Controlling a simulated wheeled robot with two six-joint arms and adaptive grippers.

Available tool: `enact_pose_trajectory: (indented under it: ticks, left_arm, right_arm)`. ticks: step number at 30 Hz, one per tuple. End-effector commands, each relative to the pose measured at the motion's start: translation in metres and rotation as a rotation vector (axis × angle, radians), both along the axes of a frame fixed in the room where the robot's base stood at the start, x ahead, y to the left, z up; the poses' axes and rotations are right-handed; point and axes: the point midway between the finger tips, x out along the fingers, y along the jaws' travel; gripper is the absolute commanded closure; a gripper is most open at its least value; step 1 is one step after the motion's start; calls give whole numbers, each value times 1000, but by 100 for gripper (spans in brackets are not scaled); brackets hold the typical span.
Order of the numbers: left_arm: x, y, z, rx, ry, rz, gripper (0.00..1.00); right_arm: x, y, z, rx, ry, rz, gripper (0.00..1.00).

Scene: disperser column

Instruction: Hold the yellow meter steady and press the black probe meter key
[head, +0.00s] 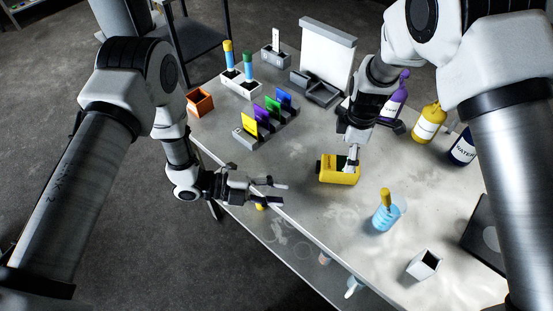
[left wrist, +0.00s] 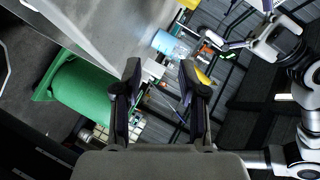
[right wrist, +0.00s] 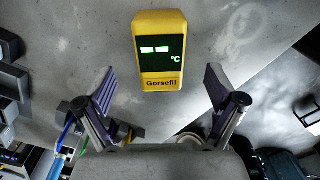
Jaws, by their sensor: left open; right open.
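The yellow meter (head: 338,172) lies on the grey table near its middle. In the right wrist view the meter (right wrist: 159,82) shows a dark display with dashes and "°C", and the label "Gorsefil". I cannot make out a black key on it. My right gripper (head: 350,163) is above the meter; in its wrist view the fingers (right wrist: 161,88) are open and spread wider than the meter, with nothing between them. My left gripper (head: 283,185) is open and empty at the table's front edge, left of the meter. Its fingers (left wrist: 158,75) also show apart in the left wrist view.
A blue beaker (head: 384,219) with a yellow-topped item stands right of the meter. A white square container (head: 424,264) is nearer the front. Coloured cards in a rack (head: 262,122), an orange box (head: 199,102) and several bottles (head: 429,122) stand farther back. Table between left gripper and meter is clear.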

Motion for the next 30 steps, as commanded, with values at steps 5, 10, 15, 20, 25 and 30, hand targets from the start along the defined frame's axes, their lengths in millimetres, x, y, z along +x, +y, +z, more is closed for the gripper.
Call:
enact_pose_trajectory:
  ticks: [5, 10, 15, 20, 25, 30]
  left_arm:
    - [73, 2, 2, 50, -427, -144, 58]
    - [95, 4, 3, 80, -535, -167, 58]
    - [95, 4, 3, 80, -533, -166, 58]
    - [94, 4, 3, 80, -531, -164, 58]
    - [94, 4, 3, 80, -530, -164, 58]
    - [94, 4, 3, 80, -529, -164, 58]
  right_arm:
    - [0, 0, 0, 0, 0, 0, 6]
    - [0, 0, -5, 0, 1, 0, 6]
    - [-1, 0, -31, 0, 3, 0, 6]
    - [-1, 0, -61, 0, 3, -1, 6]
    - [0, 0, -77, 0, 0, 1, 6]
    - [0, 0, -78, 0, -1, 1, 6]
